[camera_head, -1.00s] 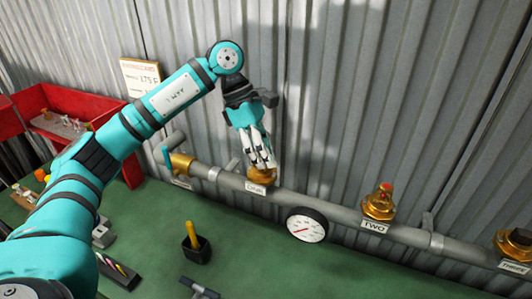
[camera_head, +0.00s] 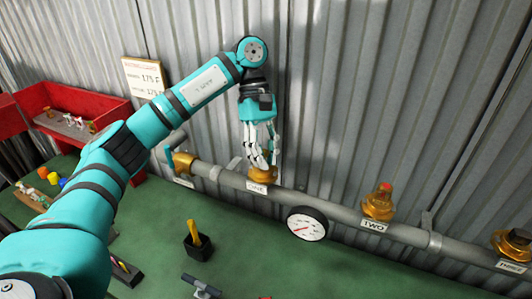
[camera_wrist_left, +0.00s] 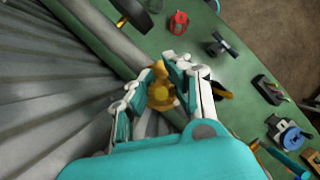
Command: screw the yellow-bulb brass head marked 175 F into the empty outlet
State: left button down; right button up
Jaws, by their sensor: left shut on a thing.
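My left gripper (camera_head: 262,163) points down over outlet ONE (camera_head: 262,176) on the grey pipe. Its fingers are shut on a brass head (camera_wrist_left: 160,92), which shows golden between the fingertips in the left wrist view. The fingers hide much of the head, and I cannot read a marking or make out its bulb. The held head is at the brass outlet, but I cannot tell how far it sits in it. Outlet TWO (camera_head: 378,204) carries a brass head with a red top. Outlet THREE (camera_head: 513,244) has a dark part on its brass fitting. My right gripper is not in view.
A round gauge (camera_head: 307,224) hangs on the pipe between ONE and TWO. A black holder with a yellow handle (camera_head: 195,234) stands on the green bench. A red tray (camera_head: 92,98) and a notice card (camera_head: 144,77) are at the left. The corrugated wall is close behind the pipe.

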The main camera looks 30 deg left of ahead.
pick_arm(q)
jog(key=shift+w+a+r+m+y+p, duration=0.15)
jog(key=shift+r+m+y+p, duration=0.15)
jog(key=shift+r+m+p, duration=0.5)
jog(key=c, duration=1.7)
grip_release()
jog(key=shift+f+m, duration=0.3)
jog(key=shift+f, duration=0.2)
jog(key=o, duration=0.5)
jog(key=shift+a+f+g, duration=0.1)
jog(key=shift+f+g, duration=0.1)
jog(key=shift+g, duration=0.1)
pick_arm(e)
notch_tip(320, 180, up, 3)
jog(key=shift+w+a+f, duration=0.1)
pick_arm(q)
jog(key=shift+r, duration=0.1)
notch_tip(320, 180, up, 10)
jog(key=shift+f, duration=0.1)
